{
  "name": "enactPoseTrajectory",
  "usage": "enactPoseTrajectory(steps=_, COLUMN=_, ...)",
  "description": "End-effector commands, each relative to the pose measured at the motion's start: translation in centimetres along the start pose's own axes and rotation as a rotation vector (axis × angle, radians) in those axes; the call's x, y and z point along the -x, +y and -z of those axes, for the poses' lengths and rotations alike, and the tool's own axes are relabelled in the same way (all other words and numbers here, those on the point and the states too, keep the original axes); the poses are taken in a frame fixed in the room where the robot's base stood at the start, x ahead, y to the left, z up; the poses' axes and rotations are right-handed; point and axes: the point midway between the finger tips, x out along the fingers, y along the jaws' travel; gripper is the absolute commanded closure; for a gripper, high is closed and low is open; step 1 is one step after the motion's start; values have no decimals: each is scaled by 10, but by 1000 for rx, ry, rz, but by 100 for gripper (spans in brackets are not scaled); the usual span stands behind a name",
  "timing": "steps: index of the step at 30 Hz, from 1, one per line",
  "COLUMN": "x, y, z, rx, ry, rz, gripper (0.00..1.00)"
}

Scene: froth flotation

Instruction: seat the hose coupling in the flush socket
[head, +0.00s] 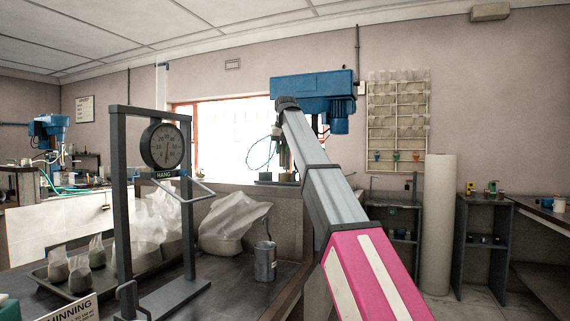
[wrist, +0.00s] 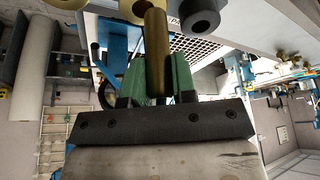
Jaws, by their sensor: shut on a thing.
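My gripper (wrist: 159,75) shows in the wrist view, its two green finger pads closed on a brass-coloured cylinder, which I take to be the hose coupling (wrist: 155,35). The coupling points away from the palm, toward the top of the view. Its far end lies close to a pale brass ring (wrist: 128,9) and a black round collar (wrist: 201,18). I cannot tell whether it touches either, or which of them is the flush socket. In the head view my arm reaches to the blue flotation machine (head: 312,86), and the gripper and coupling are not clear there.
A grey frame with a dial scale (head: 162,146) stands on the near bench at left. A tray (head: 84,289) with several bagged samples and a metal can (head: 265,262) stand there too. A white roll (head: 437,225) stands at right. A grating (wrist: 195,50) lies near the coupling.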

Motion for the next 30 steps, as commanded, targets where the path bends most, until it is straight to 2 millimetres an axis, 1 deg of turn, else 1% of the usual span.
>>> enactPoseTrajectory(steps=1, x=-6, y=6, z=3, rx=-1, ry=-1, rz=-1, gripper=99)
enactPoseTrajectory(steps=3, x=-12, y=11, z=5, rx=0, ry=-1, rz=0, gripper=99)
enactPoseTrajectory(steps=8, x=-18, y=16, z=6, rx=1, ry=0, rz=0, gripper=99)
enactPoseTrajectory(steps=11, x=-25, y=16, z=2, rx=1, ry=0, rz=0, gripper=99)
enactPoseTrajectory(steps=15, x=-44, y=16, z=-7, rx=1, ry=-2, rz=0, gripper=99)
enactPoseTrajectory(steps=18, x=-53, y=16, z=-10, rx=1, ry=0, rz=0, gripper=99)
enactPoseTrajectory(steps=29, x=-55, y=16, z=-10, rx=1, ry=0, rz=0, gripper=99)
enactPoseTrajectory(steps=30, x=-56, y=16, z=-10, rx=1, ry=0, rz=0, gripper=72)
